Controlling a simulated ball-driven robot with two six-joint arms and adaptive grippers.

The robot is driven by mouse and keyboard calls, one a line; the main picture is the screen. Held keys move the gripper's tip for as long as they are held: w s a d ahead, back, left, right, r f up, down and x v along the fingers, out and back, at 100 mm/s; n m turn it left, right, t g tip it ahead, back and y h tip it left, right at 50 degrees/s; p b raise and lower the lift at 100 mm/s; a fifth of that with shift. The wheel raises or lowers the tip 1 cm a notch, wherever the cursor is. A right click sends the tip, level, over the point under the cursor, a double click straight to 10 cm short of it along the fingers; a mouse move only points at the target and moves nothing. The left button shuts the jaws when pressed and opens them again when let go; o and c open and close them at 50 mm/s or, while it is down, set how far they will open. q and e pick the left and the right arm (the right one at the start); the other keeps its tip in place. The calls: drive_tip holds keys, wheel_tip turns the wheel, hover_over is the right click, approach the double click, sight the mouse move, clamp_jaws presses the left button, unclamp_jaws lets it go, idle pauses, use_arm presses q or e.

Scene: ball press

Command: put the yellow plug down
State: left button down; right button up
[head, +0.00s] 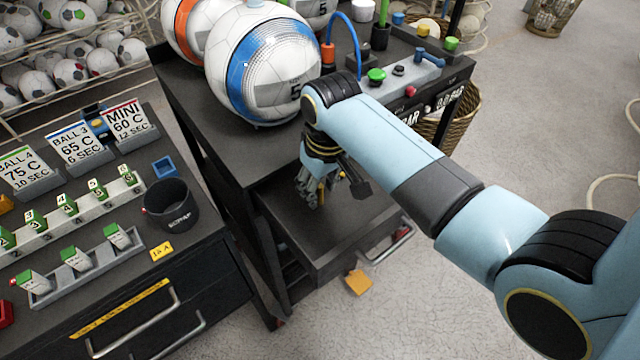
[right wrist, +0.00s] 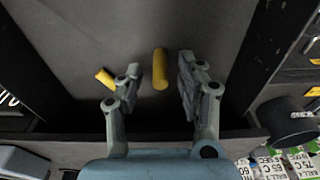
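A yellow plug (right wrist: 160,68) lies on the dark floor of the open drawer, seen in the right wrist view. It sits between the two fingers of my right gripper (right wrist: 160,78), with a gap on each side. A second, smaller-looking yellow piece (right wrist: 104,77) lies left of the left finger, partly hidden by it. In the head view my right gripper (head: 320,188) reaches down into the drawer (head: 345,225), and its fingers mostly hide the plug. My left gripper is not in view.
A cart top above the drawer carries a white and blue ball (head: 262,75), a blue hose (head: 352,40) and a control box with a green button (head: 376,75).

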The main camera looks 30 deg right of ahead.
sight(325, 209)
wheel_tip(325, 209, up, 12)
drive_tip(key=s+b, duration=0.1)
drive_tip(key=shift+s, duration=0.2)
idle(0.7)
